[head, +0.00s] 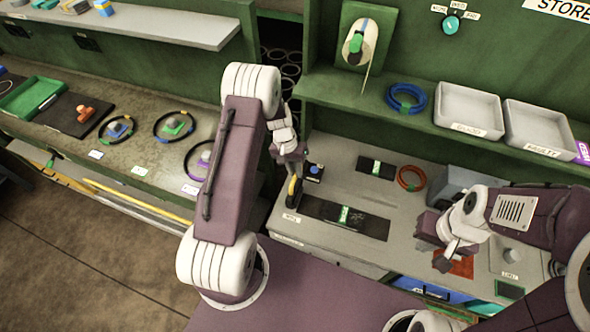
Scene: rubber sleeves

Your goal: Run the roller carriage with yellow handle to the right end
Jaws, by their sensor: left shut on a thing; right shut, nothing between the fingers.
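The yellow handle (292,187) of the roller carriage stands at the left end of a long black strip (372,226) on the bench. My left gripper (293,173) comes down over the handle from above and is shut on it; the fingertips are small and partly hidden. The carriage body below the handle is dark and hard to make out. My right gripper (445,258) is shut and empty over the right part of the bench, near a red-orange patch (462,268).
A small dark block with a blue knob (314,170) stands just right of my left gripper. Behind the strip lie a short black pad (375,166) and an orange ring (411,178). A grey box (470,181) stands behind my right gripper. White trays (468,109) sit on the shelf above.

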